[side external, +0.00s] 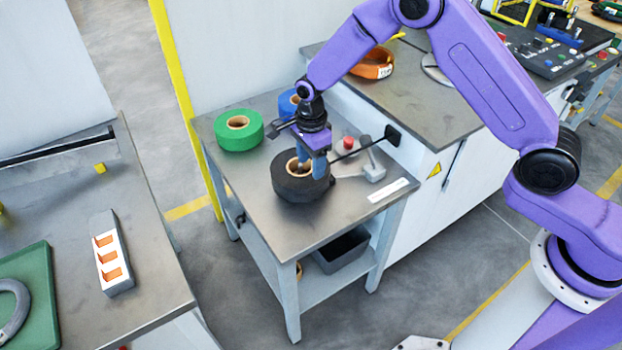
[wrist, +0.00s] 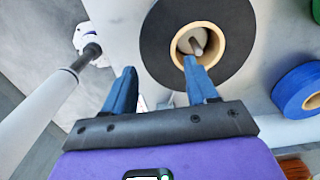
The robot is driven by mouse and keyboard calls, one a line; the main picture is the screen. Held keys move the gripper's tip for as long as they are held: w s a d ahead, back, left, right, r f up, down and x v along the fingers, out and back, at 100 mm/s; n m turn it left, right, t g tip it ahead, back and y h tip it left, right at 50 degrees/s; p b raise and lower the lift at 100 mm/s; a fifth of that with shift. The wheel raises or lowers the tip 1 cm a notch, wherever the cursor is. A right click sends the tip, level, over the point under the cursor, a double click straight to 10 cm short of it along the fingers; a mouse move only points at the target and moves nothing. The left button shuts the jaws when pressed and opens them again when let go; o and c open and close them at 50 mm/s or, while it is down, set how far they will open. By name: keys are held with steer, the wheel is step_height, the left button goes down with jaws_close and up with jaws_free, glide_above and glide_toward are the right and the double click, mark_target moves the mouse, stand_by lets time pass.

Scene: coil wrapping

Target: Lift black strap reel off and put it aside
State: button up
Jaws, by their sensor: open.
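The black strap reel (side external: 288,186), with a tan core, lies flat on the small steel table (side external: 285,225). In the wrist view the reel (wrist: 165,40) is at the top, and a metal peg (wrist: 196,46) shows inside its core. My gripper (side external: 312,166) is over the right part of the reel, pointing down. In the wrist view its blue fingers (wrist: 160,64) are spread with nothing between them. The right fingertip overlaps the near edge of the core in the picture; I cannot tell whether it touches or is above.
A green reel (side external: 240,131) sits at the table's back left. A blue reel (side external: 289,103), also in the wrist view (wrist: 300,90), is partly behind my gripper. A grey fixture (side external: 372,166) and a red button (side external: 348,143) stand to the right. The table's front is clear.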

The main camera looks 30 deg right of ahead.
mark_target(310, 178)
step_height(310, 178, down, 7)
steer(key=shift+r, duration=0.1)
stand_by(0.4)
jaws_close()
steer(key=shift+c, duration=2.1)
jaws_free()
steer(key=c, duration=0.4)
steer(key=shift+w+r, duration=0.1)
steer(key=shift+r, duration=0.4)
steer(key=shift+c, duration=0.2)
